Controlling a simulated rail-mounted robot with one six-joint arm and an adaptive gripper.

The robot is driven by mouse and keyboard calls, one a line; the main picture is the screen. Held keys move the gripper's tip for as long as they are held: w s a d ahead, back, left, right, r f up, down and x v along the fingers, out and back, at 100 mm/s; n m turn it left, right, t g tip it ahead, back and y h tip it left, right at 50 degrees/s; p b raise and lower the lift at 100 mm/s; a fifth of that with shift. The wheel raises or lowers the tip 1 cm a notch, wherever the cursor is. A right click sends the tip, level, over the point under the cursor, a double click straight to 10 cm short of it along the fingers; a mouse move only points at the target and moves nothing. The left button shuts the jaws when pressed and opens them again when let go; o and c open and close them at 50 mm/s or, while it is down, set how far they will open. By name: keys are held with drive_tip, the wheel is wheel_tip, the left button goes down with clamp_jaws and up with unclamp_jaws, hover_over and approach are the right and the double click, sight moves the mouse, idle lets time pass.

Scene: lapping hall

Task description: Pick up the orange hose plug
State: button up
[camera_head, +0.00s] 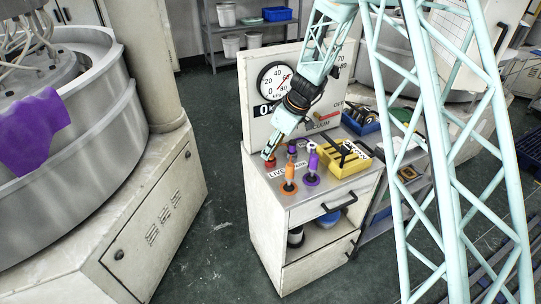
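The orange hose plug (289,173) stands upright at the front left of the white cabinet's grey top (262,187), with an orange ring at its base. A similar purple plug (313,160) stands just right of it on a purple ring. My gripper (268,155) reaches down from the upper right to the left side of the top, behind and left of the orange plug and apart from it. Its fingertips are by a small red piece (270,163); whether they touch it, and how far they are open, is too small to tell.
A gauge panel (257,122) rises at the back of the cabinet. A yellow holder (345,166) with black-handled items stands right of the plugs, and a blue bin (362,124) lies behind it. A large round machine (95,120) with a purple cloth (33,130) fills the left.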

drive_tip(key=shift+a+f, duration=0.15)
drive_tip(key=shift+f, duration=0.2)
drive_tip(key=shift+c, duration=0.2)
drive_tip(key=c, duration=0.9)
drive_tip(key=shift+c, duration=0.2)
drive_tip(key=shift+w+r, duration=0.1)
drive_tip(key=shift+r+p, duration=0.3)
drive_tip(key=shift+r, duration=4.6)
